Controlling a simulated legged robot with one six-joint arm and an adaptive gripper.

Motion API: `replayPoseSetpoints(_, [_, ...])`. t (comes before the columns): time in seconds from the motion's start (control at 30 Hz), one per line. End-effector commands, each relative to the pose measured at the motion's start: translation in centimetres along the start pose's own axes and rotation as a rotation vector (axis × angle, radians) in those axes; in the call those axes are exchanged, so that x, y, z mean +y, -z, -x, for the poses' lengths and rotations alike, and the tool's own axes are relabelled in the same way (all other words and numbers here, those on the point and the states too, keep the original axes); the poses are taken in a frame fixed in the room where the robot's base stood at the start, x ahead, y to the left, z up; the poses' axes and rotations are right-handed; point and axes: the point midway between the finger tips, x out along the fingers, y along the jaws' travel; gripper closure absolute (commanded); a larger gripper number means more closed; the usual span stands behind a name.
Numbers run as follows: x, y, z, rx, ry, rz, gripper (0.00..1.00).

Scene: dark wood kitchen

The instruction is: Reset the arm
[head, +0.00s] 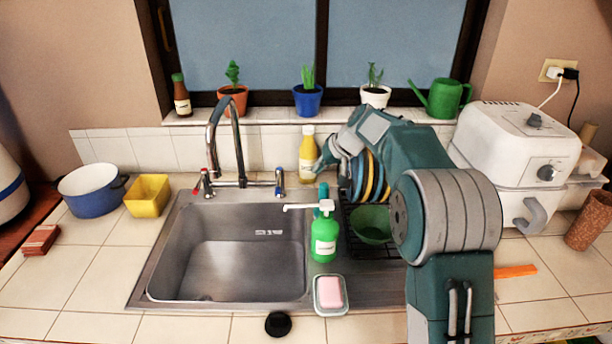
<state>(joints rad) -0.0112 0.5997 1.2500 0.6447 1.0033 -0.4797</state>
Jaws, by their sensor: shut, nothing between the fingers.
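My arm rises from the lower right of the head view, bends over the dish rack and reaches toward the back. My gripper (326,160) is at the end of the arm, next to the yellow bottle (307,158) and left of the plates (366,178). Its fingers are small and partly hidden in this view; they look closed, with nothing held. I cannot tell whether the gripper touches the bottle.
A green soap bottle (324,238) and a soap dish with pink soap (331,292) stand right of the sink (235,262). The dish rack (372,250) holds a green bowl (371,225). A white air fryer (513,145) stands right of my arm. Counter left of the sink is partly clear.

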Motion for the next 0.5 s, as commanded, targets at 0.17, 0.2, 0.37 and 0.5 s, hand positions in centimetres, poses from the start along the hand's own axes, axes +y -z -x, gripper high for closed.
replayPoseSetpoints(0.17, [-0.9, -0.6, 1.6, -0.002, -0.019, 0.0, 1.0])
replayPoseSetpoints(0.2, [-1.3, -1.0, 2.4, -0.001, -0.031, 0.0, 1.0])
replayPoseSetpoints(0.37, [-3.1, -4.0, 6.8, -0.005, -0.096, -0.009, 1.0])
replayPoseSetpoints(0.5, [-4.1, -7.4, 10.5, -0.004, -0.153, -0.02, 1.0])
